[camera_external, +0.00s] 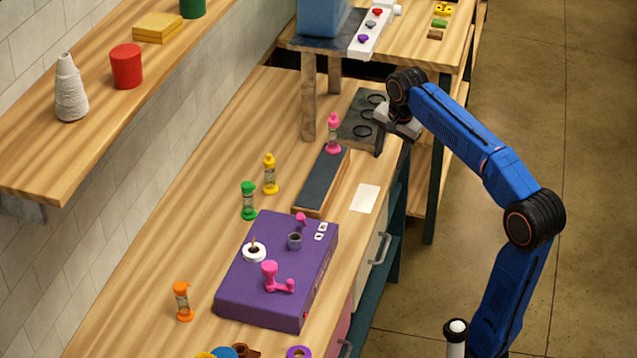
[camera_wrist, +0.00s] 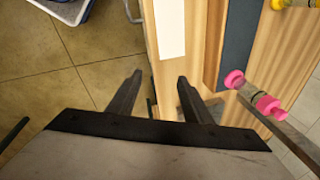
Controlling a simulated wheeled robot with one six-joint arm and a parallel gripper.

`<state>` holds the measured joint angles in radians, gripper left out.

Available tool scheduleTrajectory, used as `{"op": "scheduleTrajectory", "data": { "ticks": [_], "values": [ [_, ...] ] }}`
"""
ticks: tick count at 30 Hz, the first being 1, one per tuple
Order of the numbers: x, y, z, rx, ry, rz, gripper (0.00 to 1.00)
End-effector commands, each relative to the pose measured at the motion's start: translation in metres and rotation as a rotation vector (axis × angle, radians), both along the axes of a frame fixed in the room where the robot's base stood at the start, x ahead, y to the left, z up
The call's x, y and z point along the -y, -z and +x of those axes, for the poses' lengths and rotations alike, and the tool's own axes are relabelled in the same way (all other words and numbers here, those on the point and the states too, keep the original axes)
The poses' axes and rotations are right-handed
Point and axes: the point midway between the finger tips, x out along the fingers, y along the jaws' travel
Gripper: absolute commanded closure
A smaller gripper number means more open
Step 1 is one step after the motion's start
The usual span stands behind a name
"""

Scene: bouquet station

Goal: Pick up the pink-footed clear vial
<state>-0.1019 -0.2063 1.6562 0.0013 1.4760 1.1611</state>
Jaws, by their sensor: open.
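The pink-footed clear vial (camera_external: 333,133) stands upright at the far end of a dark-topped wooden block (camera_external: 322,182). In the wrist view the vial (camera_wrist: 254,94) shows pink ends and a clear middle, to the right of my gripper (camera_wrist: 160,80). My gripper (camera_external: 386,138) is open and empty, over the counter's front edge, to the right of the vial and apart from it. In the wrist view the dark top of the block (camera_wrist: 236,45) lies beside the vial.
Yellow (camera_external: 270,174), green (camera_external: 248,201) and orange (camera_external: 182,301) vials stand on the counter. A purple box (camera_external: 270,285) with pink levers sits nearer. A dark ringed rack (camera_external: 358,108) and a wooden post (camera_external: 308,100) are close to the vial. A white card (camera_external: 365,198) lies flat.

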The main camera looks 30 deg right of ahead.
Motion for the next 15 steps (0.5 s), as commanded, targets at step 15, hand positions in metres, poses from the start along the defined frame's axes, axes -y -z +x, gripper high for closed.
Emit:
{"op": "scheduleTrajectory", "data": {
  "ticks": [15],
  "values": [
    [-0.048, -0.072, 0.129, -0.121, 0.594, 0.091, 0.55]
  ]
}}
